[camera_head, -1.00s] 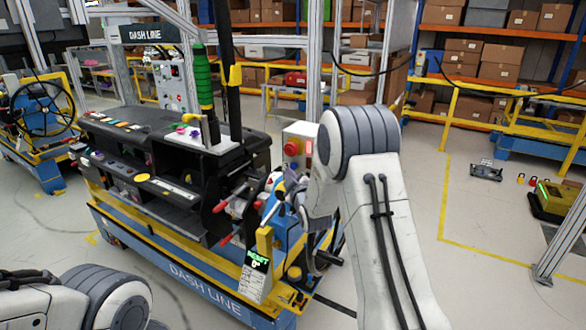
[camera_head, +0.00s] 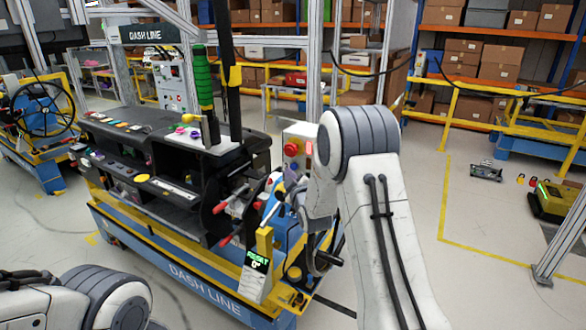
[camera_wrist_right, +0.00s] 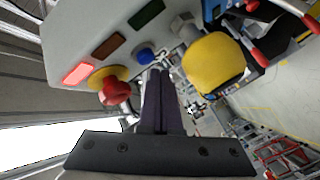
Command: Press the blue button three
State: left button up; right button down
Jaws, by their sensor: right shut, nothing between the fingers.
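The blue button (camera_wrist_right: 145,54) is a small round button on a pale grey control panel (camera_wrist_right: 65,30) in the right wrist view. In the head view, my right gripper (camera_head: 289,174) is beside the white control box (camera_head: 298,133), and I cannot make out the blue button there. My left gripper is out of view.
A red lamp (camera_wrist_right: 78,73), a brown one and a dark green one line the panel. A large yellow rounded part (camera_wrist_right: 213,62) stands close right of my fingers. The black dashboard (camera_head: 170,150) sits on a blue and yellow cart (camera_head: 180,275).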

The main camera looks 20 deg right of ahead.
dwell(0.8)
jog(key=shift+w+d+b, duration=0.2)
jog(key=shift+d+b, duration=0.1)
jog(key=shift+b, duration=0.1)
jog(key=shift+w+d, duration=0.35)
jog(key=shift+d, duration=0.1)
dwell(0.6)
jog(key=shift+a+b, duration=0.1)
jog(key=shift+b, duration=0.2)
jog(key=shift+s+a+b, duration=0.45)
jog(key=shift+s+a, duration=0.1)
jog(key=shift+a, duration=0.05)
jog(key=shift+s+a+b, duration=0.4)
jog(key=shift+a, duration=0.15)
jog(key=shift+s+a+b, duration=0.6)
jog(key=shift+s+a, duration=0.55)
jog(key=shift+a, duration=0.3)
